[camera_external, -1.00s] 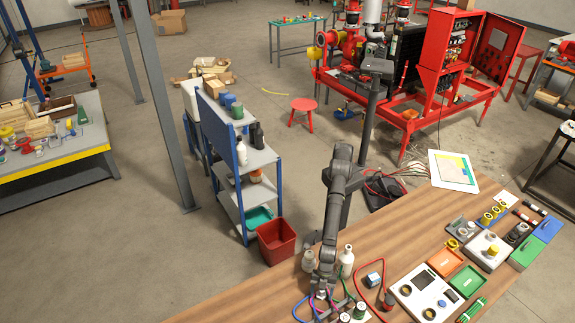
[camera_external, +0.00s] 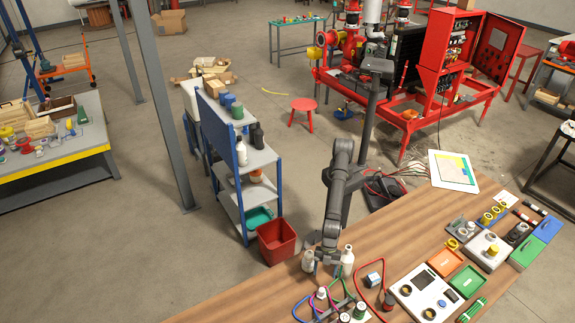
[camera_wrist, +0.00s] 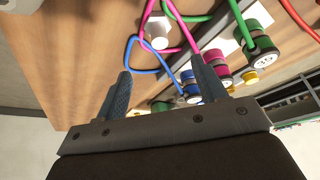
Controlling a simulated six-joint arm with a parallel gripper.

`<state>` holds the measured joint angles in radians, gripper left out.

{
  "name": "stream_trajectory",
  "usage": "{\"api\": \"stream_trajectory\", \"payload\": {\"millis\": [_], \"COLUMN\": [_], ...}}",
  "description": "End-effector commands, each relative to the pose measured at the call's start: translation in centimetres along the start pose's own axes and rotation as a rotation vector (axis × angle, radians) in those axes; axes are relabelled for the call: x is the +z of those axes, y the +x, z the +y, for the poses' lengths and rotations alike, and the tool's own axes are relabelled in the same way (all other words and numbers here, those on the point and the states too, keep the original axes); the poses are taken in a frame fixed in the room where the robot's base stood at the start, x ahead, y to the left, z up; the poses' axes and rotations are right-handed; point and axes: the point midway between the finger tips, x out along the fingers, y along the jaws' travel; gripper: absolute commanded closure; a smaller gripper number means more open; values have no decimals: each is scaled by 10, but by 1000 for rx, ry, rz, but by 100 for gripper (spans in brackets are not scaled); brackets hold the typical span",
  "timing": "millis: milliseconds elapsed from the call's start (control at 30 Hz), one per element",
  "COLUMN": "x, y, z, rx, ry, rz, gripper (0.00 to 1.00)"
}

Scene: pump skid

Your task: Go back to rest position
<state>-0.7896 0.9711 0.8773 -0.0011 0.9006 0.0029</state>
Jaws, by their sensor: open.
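In the external view the hoses and small cylinders lie just in front of my gripper, with a blue hose (camera_external: 300,307) at the left.
A red bin (camera_external: 276,240) stands beyond the bench edge.

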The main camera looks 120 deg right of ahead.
Motion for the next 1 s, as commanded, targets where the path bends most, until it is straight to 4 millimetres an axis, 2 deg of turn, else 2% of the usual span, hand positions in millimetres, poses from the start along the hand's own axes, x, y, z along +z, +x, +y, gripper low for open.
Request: {"api": "stream_trajectory", "payload": {"millis": [233,367,1000], "x": [0,0,0], "y": [2,11,115], "z": [0,0,0], "rx": [0,0,0], "ry": [0,0,0], "rz": [-1,-2,-1], "gripper": [35,35,35]}}
